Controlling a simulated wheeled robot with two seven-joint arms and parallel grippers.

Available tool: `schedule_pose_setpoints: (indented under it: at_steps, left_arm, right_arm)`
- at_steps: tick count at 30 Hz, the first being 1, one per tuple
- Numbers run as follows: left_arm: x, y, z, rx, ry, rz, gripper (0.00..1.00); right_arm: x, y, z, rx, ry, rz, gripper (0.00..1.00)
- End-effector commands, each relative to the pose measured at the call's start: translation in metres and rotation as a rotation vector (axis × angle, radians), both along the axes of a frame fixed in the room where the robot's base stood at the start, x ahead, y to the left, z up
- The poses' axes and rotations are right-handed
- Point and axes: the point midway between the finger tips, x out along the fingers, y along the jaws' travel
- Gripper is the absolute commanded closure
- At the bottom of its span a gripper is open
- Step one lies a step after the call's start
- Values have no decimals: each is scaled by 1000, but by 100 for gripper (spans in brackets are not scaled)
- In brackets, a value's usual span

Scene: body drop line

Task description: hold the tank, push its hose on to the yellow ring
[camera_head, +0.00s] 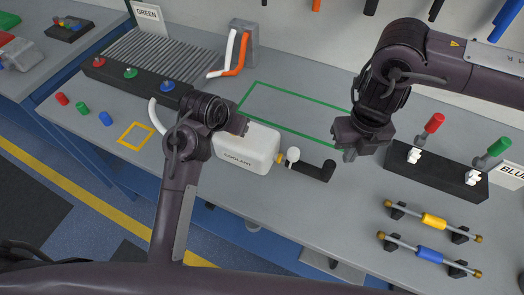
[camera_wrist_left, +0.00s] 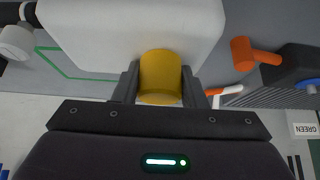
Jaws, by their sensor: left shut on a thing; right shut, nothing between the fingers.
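The white tank (camera_head: 246,150), marked COOLANT, is near the middle of the bench. My left gripper (camera_head: 243,127) is at its far side. In the left wrist view the fingers (camera_wrist_left: 160,88) are shut on a yellow cylinder (camera_wrist_left: 160,72) against the tank's white body (camera_wrist_left: 120,25). The yellow ring (camera_head: 280,159) shows at the tank's right side. A black elbow-shaped hose end (camera_head: 313,171) lies just right of it, with a white round piece (camera_head: 293,154) beside it. I cannot tell how far the hose sits on the ring. My right gripper (camera_head: 348,157) is shut and empty, above and right of the hose.
A green outline (camera_head: 290,128) marks bench behind the tank; a yellow square outline (camera_head: 122,140) lies left. A black block (camera_head: 433,172) with red and green handles stands right, with yellow and blue rods (camera_head: 432,220) before it. A ribbed rack (camera_head: 160,60) is back left.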

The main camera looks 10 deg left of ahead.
Motion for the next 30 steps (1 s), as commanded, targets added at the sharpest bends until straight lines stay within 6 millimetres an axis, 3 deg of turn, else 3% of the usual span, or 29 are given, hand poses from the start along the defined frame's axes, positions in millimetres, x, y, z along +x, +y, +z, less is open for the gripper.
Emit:
schedule_pose_setpoints:
  at_steps: [1, 15, 30]
  left_arm:
    - [-5, 0, -13, 9, 31, -9, 97]
    - [-5, 0, -13, 9, 31, -9, 97]
    - [-5, 0, -14, 5, 32, -2, 96]
  right_arm:
    - [0, 0, -6, -1, 2, 0, 100]
    - [-1, 0, -70, -1, 4, -1, 100]
    - [-2, -2, -91, -6, 8, -1, 100]
